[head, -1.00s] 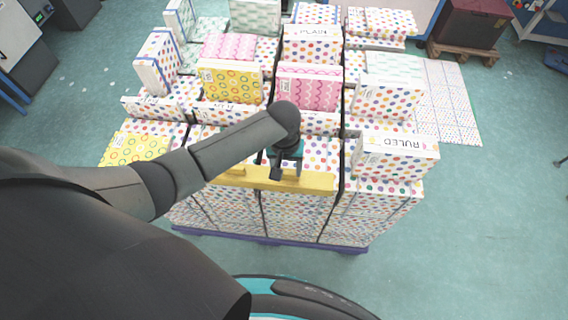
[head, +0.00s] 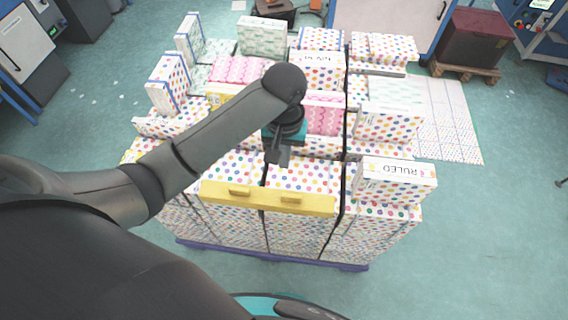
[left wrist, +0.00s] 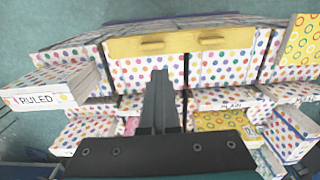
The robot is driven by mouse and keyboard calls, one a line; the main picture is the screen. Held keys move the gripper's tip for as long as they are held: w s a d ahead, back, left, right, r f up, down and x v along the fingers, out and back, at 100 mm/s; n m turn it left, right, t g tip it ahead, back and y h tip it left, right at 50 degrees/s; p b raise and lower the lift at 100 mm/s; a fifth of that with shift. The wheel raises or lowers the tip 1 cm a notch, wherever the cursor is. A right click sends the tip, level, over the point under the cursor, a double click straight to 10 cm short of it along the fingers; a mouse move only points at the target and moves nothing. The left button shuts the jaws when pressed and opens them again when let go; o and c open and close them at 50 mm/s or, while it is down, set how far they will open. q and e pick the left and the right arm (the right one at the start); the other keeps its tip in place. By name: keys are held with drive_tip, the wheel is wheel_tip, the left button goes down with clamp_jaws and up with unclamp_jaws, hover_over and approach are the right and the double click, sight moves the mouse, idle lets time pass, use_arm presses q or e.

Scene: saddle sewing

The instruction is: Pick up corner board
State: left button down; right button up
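The corner board is a yellow bar (head: 310,209) with two small raised handles. It lies along the near top edge of the stacked dotted boxes, and also shows at the top of the left wrist view (left wrist: 130,45). My left gripper (head: 276,157) is above the stack, a little beyond the board in the head view, apart from it and empty. In the left wrist view its fingers (left wrist: 159,85) lie together, pointing toward the board. My right gripper is not in view.
Dotted boxes stand strapped on a blue pallet (head: 270,254). A box marked RULED (head: 395,180) sits on the stack's right, and also shows in the left wrist view (left wrist: 50,84). More boxes stand behind. Floor is free at the right.

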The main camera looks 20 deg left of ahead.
use_arm(q)
drive_tip(key=shift+r, duration=0.15)
drive_tip(key=shift+c, duration=1.6)
unclamp_jaws()
drive_tip(key=shift+r, duration=0.1)
